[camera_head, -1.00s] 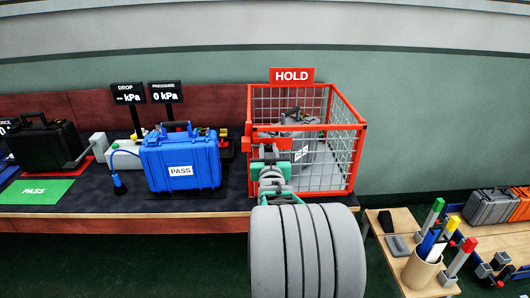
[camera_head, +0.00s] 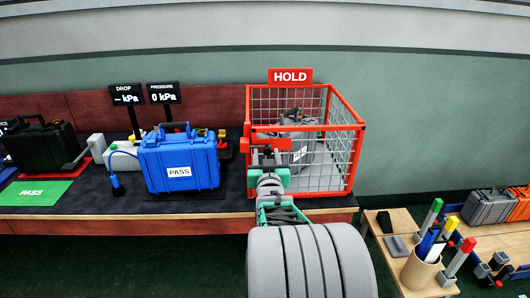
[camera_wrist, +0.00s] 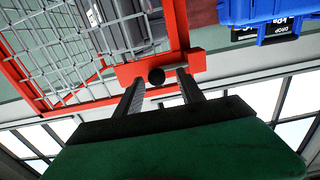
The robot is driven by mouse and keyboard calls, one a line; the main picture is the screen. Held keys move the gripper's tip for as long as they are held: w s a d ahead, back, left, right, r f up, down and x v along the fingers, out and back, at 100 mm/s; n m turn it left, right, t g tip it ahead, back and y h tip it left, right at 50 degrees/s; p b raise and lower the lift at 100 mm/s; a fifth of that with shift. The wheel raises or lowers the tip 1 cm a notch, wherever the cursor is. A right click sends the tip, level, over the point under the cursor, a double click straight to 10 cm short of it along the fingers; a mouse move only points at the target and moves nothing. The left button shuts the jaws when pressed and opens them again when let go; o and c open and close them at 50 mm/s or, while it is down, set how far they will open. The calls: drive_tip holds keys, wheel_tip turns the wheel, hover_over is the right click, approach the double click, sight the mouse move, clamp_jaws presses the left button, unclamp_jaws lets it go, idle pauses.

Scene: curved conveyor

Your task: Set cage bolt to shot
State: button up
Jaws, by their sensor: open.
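The red cage (camera_head: 357,150) with wire mesh sides stands on the bench under a HOLD sign. Its bolt shows as a red bar (camera_head: 262,143) across the front left corner. In the wrist view a dark round knob (camera_wrist: 156,76) sits in front of a red crosspiece (camera_wrist: 195,60). My gripper (camera_wrist: 160,80) is open, its two fingers on either side of the knob. I cannot tell whether they touch it. In the head view my gripper (camera_head: 268,160) is at the cage's front left corner, partly hidden by my arm. A grey case (camera_head: 299,150) lies inside the cage.
A blue case (camera_head: 180,158) marked PASS stands left of the cage, with a black case (camera_head: 45,145) farther left. At right, a low table (camera_head: 405,268) holds a cup of markers (camera_head: 421,268). Floor between bench and table is clear.

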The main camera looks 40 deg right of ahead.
drive_tip(key=v, duration=0.4)
drive_tip(key=shift+s+a, duration=0.3)
